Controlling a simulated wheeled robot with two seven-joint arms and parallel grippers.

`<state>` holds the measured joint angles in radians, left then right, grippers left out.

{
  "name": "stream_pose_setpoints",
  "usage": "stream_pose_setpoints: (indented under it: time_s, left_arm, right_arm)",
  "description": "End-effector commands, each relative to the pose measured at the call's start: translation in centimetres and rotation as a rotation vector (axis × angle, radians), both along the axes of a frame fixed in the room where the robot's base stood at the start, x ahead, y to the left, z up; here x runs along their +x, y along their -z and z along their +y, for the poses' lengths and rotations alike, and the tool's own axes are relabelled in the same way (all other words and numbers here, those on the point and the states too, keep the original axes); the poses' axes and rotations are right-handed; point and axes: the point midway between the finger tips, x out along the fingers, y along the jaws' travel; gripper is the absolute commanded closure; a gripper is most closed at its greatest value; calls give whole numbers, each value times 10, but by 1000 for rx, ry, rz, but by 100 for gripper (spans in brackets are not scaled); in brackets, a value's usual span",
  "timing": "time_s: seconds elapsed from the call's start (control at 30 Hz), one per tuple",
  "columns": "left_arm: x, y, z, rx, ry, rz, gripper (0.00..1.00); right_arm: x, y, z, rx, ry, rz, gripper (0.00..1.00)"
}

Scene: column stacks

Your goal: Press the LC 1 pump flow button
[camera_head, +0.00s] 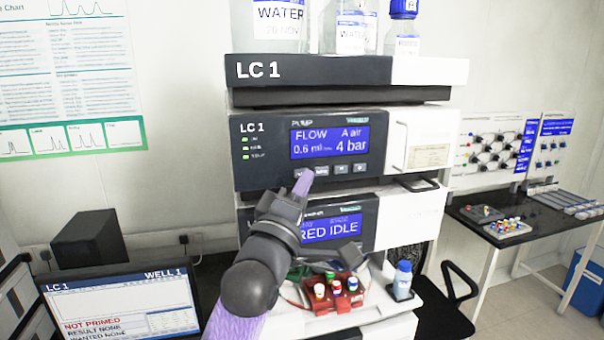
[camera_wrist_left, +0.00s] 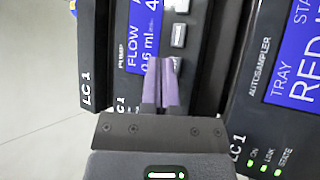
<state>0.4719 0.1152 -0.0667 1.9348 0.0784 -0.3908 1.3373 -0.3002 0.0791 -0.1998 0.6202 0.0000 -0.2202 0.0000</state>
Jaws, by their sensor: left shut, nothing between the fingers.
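The LC 1 pump module (camera_head: 262,175) is a dark panel in the middle of the stack. Its blue display (camera_head: 330,141) reads FLOW 0.6 ml and 4 bar; part of it shows in the wrist view (camera_wrist_left: 146,30). A row of small grey buttons (camera_head: 341,169) runs under the display; two show clear in the wrist view (camera_wrist_left: 178,37). My left gripper (camera_head: 304,180) is shut and empty, its purple fingertips (camera_wrist_left: 161,70) over the leftmost button of the row and partly hiding it. I cannot tell whether they touch it. The button labels are too small to read.
The autosampler module (camera_head: 368,222) sits directly below the pump, partly behind my arm. Water bottles (camera_head: 354,30) stand on top. A red vial rack (camera_head: 335,300) and a blue-capped bottle (camera_head: 403,282) are below. A monitor (camera_head: 120,305) is at lower left.

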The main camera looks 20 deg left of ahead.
Motion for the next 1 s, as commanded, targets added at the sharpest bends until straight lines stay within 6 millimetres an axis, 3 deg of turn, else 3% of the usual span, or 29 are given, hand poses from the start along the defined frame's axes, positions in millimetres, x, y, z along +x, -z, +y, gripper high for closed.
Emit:
stream_pose_setpoints:
  time_s: [1.0]
  left_arm:
    - [6,-1,5,1,0,0,100]
  right_arm:
    - [0,-3,0,0,0,0,41]
